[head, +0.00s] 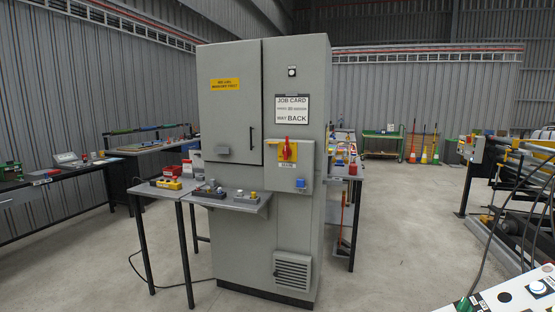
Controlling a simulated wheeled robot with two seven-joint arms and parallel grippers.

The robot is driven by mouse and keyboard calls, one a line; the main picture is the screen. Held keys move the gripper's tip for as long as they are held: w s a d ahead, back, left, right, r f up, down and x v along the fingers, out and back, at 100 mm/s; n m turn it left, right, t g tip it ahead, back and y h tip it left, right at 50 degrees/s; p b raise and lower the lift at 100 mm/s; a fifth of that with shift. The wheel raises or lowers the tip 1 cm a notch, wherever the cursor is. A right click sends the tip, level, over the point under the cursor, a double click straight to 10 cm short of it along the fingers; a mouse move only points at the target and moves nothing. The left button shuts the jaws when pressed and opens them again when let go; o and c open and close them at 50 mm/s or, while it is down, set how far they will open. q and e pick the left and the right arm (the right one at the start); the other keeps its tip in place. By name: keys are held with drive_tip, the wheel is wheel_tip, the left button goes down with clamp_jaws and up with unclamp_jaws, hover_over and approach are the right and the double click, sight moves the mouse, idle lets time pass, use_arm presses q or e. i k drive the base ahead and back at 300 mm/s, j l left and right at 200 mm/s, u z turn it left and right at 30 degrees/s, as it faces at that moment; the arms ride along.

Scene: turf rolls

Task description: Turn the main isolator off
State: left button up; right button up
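The main isolator (287,150) is a red rotary handle on a yellow plate. It sits on a grey box on the front of a tall grey cabinet (235,120). The red handle looks roughly vertical; its marking is too small to read. A blue square part (300,183) is on the box's lower front. A white job card (292,109) is fixed above the isolator. Neither of my grippers shows in the head view.
A grey shelf (262,206) with small devices juts from the cabinet front, beside a small table (160,193). Workbenches stand at left and behind. Machinery (520,200) stands at right. A white panel (515,297) is at the lower right. The floor (385,245) right of the cabinet is clear.

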sight(287, 151)
drive_tip(key=i+j+u, duration=0.1)
drive_tip(key=i, duration=0.6)
drive_tip(key=i+j+u, duration=0.1)
drive_tip(key=i, duration=0.6)
